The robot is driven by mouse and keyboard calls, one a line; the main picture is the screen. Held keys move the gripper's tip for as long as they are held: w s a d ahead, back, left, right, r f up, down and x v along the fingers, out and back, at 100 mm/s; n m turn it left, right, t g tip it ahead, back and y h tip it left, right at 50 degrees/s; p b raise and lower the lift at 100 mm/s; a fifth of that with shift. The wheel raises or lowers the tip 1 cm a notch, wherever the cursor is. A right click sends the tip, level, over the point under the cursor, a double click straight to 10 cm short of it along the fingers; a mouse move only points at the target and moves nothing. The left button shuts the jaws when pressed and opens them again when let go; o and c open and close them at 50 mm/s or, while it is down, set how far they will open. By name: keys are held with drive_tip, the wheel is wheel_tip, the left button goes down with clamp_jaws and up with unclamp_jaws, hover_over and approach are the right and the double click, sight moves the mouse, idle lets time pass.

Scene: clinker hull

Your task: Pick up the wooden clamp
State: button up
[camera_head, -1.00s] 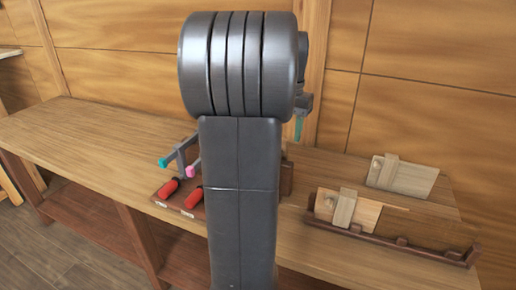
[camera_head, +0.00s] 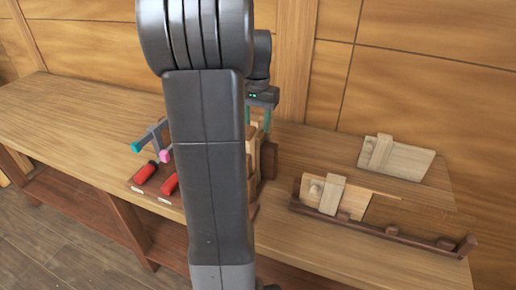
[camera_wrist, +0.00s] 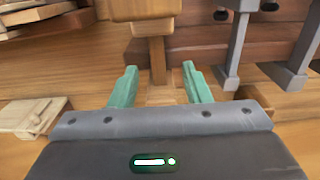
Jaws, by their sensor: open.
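The wooden clamp appears in the wrist view as a light wooden block (camera_wrist: 145,9) at the top centre, with a narrower wooden stem (camera_wrist: 157,60) running down toward the space between my fingertips. In the head view, part of a light wooden piece (camera_head: 253,150) that looks like it shows beside my arm; the arm hides the rest. My gripper (camera_wrist: 160,75) is open and empty, its teal fingers on either side of the stem's lower end in the picture. I cannot tell how far apart in depth they are. In the head view my gripper (camera_head: 259,117) hangs above the wooden pieces.
Grey metal clamps (camera_wrist: 235,45) stand to the right in the wrist view. Red-handled tools (camera_head: 146,173) lie on the bench left of my arm. Pale boards with wooden blocks (camera_head: 355,205) (camera_head: 410,162) and a dark rail (camera_head: 380,233) occupy the right. The bench's far left (camera_head: 70,110) is clear.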

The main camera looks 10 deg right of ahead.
sight(258, 135)
wheel_tip(258, 135, down, 5)
drive_tip(key=shift+d+f, duration=0.15)
drive_tip(key=shift+c, duration=0.4)
clamp_jaws()
